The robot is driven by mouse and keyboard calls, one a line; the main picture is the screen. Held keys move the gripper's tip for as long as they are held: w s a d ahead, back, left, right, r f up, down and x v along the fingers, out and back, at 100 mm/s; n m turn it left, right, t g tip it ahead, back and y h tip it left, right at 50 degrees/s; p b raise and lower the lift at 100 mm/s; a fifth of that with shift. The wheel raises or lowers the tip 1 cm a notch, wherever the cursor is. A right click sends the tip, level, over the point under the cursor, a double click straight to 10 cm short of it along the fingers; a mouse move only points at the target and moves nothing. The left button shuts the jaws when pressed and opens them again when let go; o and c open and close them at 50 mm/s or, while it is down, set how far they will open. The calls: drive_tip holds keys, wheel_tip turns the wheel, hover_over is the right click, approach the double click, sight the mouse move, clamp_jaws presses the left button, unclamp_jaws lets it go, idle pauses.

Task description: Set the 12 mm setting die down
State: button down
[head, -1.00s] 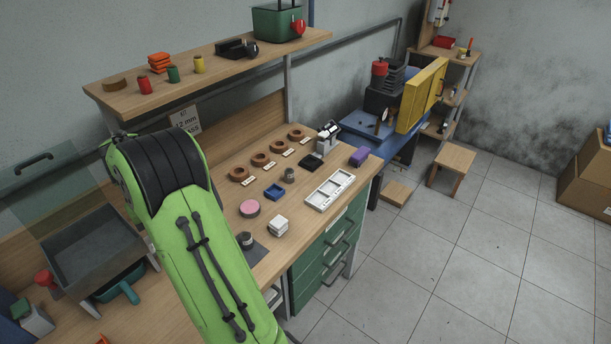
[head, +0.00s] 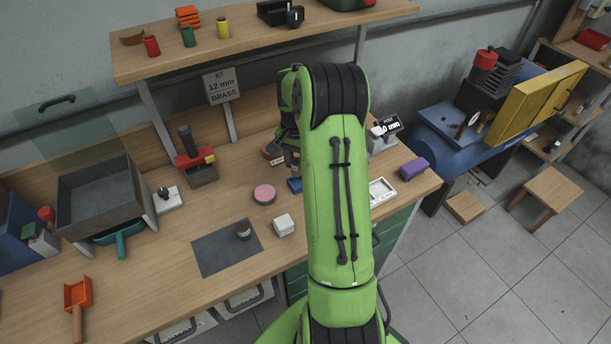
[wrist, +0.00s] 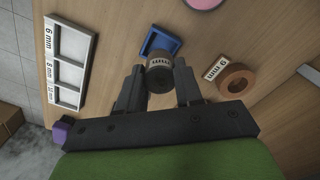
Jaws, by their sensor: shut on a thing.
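My gripper (wrist: 160,82) is shut on a small dark grey cylinder with a pale printed band, the setting die (wrist: 159,66). The print is too small to read. The die sits between the fingertips, just beside the small blue tray (wrist: 161,41) in the wrist view. I cannot tell whether it touches the bench. In the head view my gripper (head: 287,152) is partly behind my green arm, and the die is hidden. The blue tray (head: 295,185) shows just left of the arm there.
A brown ring (wrist: 237,78) with a label lies right of the gripper. A white compartment tray (wrist: 72,66) lies left, near the bench edge. A pink disc (head: 264,194), a white block (head: 284,225) and a grey mat (head: 215,252) with a metal cylinder (head: 244,230) lie nearby.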

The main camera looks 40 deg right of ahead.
sight(298, 174)
wheel_tip(298, 174, down, 5)
drive_tip(key=shift+d+f+b, duration=0.1)
drive_tip(key=shift+f+b, duration=0.1)
drive_tip(key=shift+b, duration=0.1)
drive_tip(key=shift+f, duration=0.15)
drive_tip(key=c, duration=0.7)
unclamp_jaws()
drive_tip(key=shift+c, duration=0.2)
